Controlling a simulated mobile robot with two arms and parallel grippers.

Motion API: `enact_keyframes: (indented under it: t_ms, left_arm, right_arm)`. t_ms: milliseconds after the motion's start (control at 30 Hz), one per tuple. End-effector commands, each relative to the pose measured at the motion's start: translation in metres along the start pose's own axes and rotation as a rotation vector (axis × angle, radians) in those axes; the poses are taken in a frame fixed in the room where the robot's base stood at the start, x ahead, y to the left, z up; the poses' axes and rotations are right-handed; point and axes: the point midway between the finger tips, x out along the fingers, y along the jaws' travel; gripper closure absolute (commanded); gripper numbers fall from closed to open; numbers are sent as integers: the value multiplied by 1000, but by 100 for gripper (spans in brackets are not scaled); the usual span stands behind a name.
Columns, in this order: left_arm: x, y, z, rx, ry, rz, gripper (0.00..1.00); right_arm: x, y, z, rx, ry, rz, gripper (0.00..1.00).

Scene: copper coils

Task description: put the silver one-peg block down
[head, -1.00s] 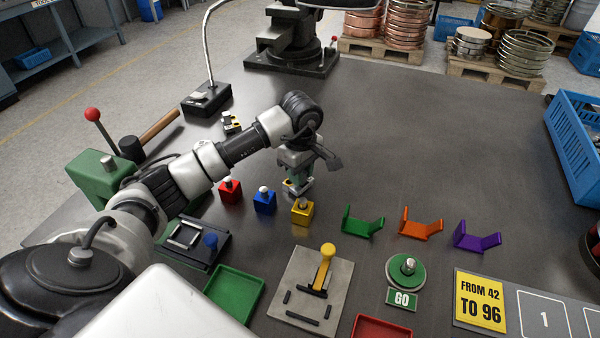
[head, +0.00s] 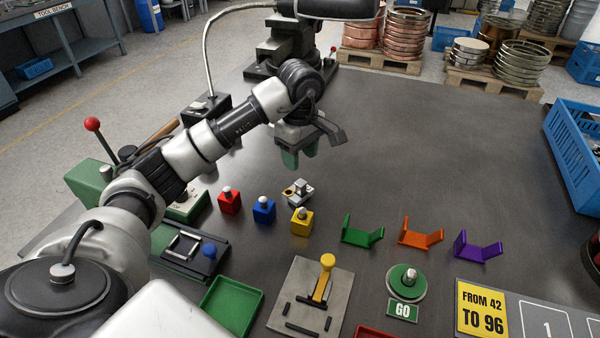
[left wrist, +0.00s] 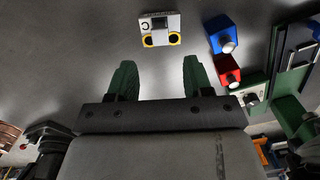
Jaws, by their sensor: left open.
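The silver block (head: 298,191) sits on the dark table behind the yellow block. It has a light peg on top and yellow-ringed ends. In the left wrist view the silver block (left wrist: 160,29) lies ahead of the fingertips, clear of them. My left gripper (head: 300,156) is open and empty, raised above and behind the block; its two green fingers (left wrist: 159,70) are spread wide.
Red (head: 229,200), blue (head: 264,210) and yellow (head: 301,222) knobbed blocks stand close by. Green (head: 362,234), orange (head: 420,236) and purple (head: 476,248) cradles are to the right. The table centre behind them is clear.

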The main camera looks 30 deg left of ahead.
Motion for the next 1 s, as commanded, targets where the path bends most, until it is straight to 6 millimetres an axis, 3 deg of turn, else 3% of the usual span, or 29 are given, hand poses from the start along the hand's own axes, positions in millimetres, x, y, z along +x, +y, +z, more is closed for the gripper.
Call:
enact_keyframes:
  t_ms: [200, 833, 1000]
  left_arm:
    - [-31, 0, 0, -1, 2, 0, 49]
    - [-37, 0, 0, 0, 0, -1, 49]
    - [-58, 0, 0, 0, 0, -1, 49]
  right_arm:
    - [0, -2, 0, 1, 0, -2, 7]
    - [-1, -2, -1, 1, 1, -3, 7]
    - [-21, -2, -3, 1, 1, -2, 7]
